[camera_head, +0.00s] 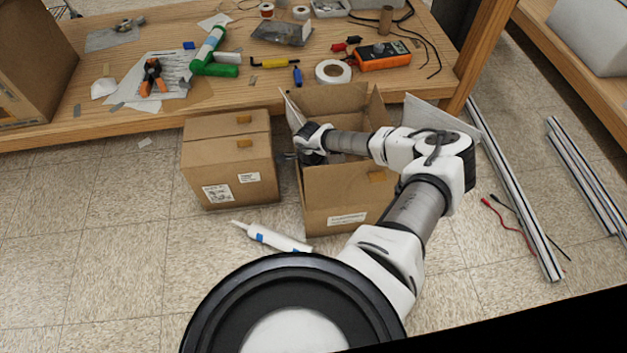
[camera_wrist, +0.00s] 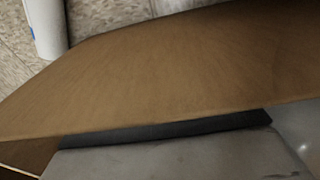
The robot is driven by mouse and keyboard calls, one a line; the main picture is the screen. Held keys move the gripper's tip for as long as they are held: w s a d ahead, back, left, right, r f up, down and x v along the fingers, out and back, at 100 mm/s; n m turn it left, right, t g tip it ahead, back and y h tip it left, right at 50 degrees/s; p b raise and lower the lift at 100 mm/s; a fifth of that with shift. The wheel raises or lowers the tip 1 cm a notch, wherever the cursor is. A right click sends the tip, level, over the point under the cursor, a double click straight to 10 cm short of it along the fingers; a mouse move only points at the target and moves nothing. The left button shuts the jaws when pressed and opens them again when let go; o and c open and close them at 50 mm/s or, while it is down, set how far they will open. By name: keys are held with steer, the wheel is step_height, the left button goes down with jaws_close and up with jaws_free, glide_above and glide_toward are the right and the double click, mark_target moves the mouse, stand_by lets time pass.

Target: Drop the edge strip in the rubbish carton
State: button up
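The open carton (camera_head: 345,200) stands on the floor in front of the bench, its flaps up. I take it for the rubbish carton. My arm reaches across its opening from the right. My gripper (camera_head: 288,157) is small and dark at the carton's left rim, partly hidden by my wrist; I cannot see its fingers. In the wrist view a brown cardboard panel (camera_wrist: 160,70) fills most of the picture, very close. A dark band (camera_wrist: 165,131) lies along its lower edge, above a grey surface; I cannot tell what either is. I cannot make out the edge strip in either view.
A closed carton (camera_head: 228,165) stands just left of the open one. A white tube (camera_head: 270,237) lies on the floor in front. The bench (camera_head: 140,45) behind holds tools, tape and a multimeter (camera_head: 383,56). Metal extrusions (camera_head: 515,190) lie on the floor to the right.

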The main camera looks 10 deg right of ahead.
step_height(320, 180, up, 13)
steer(key=p, duration=0.4)
steer(key=shift+a+p, duration=0.25)
steer(key=shift+p, duration=0.1)
steer(key=shift+r, duration=0.1)
